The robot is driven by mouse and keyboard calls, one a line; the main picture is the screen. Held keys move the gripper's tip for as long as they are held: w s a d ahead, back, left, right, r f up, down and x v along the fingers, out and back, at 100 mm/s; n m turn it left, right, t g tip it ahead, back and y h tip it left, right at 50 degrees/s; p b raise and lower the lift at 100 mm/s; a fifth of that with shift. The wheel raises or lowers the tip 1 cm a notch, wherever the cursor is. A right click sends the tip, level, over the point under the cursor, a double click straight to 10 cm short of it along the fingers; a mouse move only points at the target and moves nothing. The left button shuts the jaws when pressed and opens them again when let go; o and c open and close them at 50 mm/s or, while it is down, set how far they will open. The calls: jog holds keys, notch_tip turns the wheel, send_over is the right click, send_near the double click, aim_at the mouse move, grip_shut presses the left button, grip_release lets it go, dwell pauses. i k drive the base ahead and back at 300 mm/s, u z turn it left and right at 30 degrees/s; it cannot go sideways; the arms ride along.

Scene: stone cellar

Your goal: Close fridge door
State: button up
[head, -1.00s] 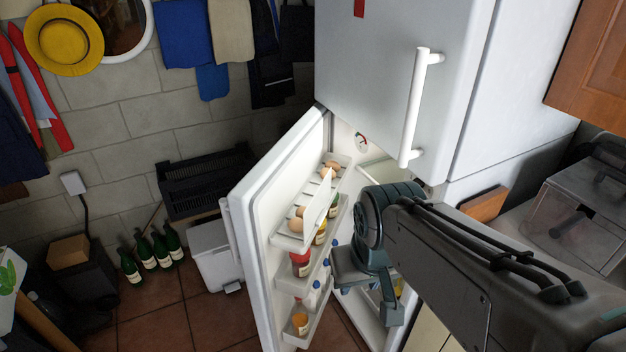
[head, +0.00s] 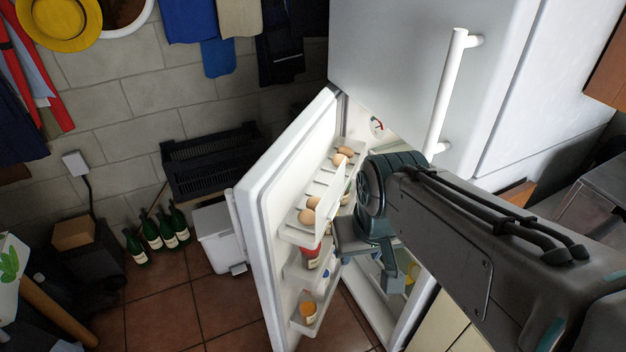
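The white fridge's lower door (head: 262,196) stands open, angled out to the left, its inner side facing right. Its door shelves (head: 303,238) hold eggs, bottles and jars. A white handle (head: 235,218) shows partly on the door's outer side. The lower compartment is partly visible behind my arm. My gripper (head: 378,262) is in front of the opening, to the right of the door's inner shelves. Its two fingers look apart with nothing seen between them. It appears clear of the door, though the exact gap is hard to tell.
The upper fridge door (head: 400,75) is shut, with a white vertical handle (head: 448,92). Left of the lower door are a white bin (head: 216,238), a black crate (head: 208,160) and several green bottles (head: 160,232). Tiled floor (head: 165,300) is free at the lower left.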

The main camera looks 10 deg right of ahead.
aim_at(264, 206)
jog(key=k, duration=0.5)
jog(key=u, duration=0.85)
jog(key=i, duration=0.8)
jog(key=u, duration=0.2)
